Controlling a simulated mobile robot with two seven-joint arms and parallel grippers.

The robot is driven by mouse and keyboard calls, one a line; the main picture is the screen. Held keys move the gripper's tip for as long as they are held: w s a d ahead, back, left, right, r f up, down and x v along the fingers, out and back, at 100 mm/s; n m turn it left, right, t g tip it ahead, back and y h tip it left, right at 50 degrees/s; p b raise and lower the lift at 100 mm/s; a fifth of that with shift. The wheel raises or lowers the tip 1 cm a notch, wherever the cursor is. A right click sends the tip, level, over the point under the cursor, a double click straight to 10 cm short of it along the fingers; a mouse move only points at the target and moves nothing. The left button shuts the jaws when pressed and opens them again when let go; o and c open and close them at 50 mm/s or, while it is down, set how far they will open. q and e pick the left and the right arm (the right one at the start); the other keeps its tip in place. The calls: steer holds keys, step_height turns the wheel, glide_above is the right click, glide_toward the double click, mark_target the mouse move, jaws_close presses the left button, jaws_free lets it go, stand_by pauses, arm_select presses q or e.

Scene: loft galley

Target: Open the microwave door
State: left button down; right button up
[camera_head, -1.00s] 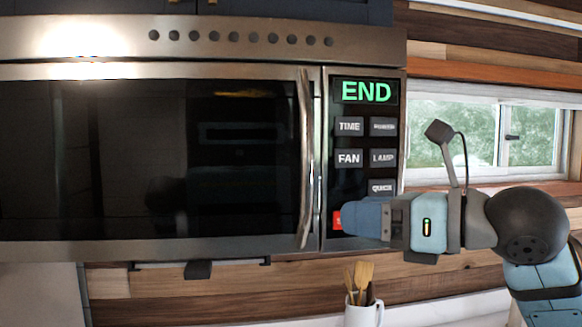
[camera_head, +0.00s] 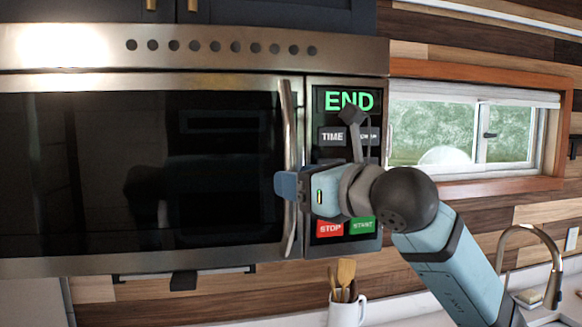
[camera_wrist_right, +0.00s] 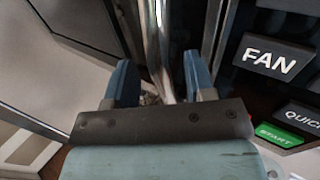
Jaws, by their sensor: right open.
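The microwave (camera_head: 345,57) is mounted under dark cabinets, and its dark-glass door (camera_head: 90,170) looks shut. The vertical metal door handle (camera_head: 290,120) is at the door's right edge, beside the control panel (camera_head: 322,95), whose display reads END. My right gripper (camera_head: 287,185) is at the middle of the handle, hiding part of it and some buttons. In the right wrist view the handle (camera_wrist_right: 158,35) runs between the two blue fingers of the open right gripper (camera_wrist_right: 160,75), with a gap visible on each side. My left gripper is not in view.
A white mug (camera_head: 346,312) with wooden utensils stands below the microwave. A faucet (camera_head: 553,270) is at the lower right, and a window (camera_head: 470,130) is to the right. A dark holder (camera_head: 183,281) hangs under the microwave.

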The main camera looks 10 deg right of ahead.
steer(key=shift+x, duration=0.95)
steer(key=shift+c, duration=0.3)
jaws_close()
steer(key=shift+f, duration=0.1)
steer(key=shift+s, duration=0.15)
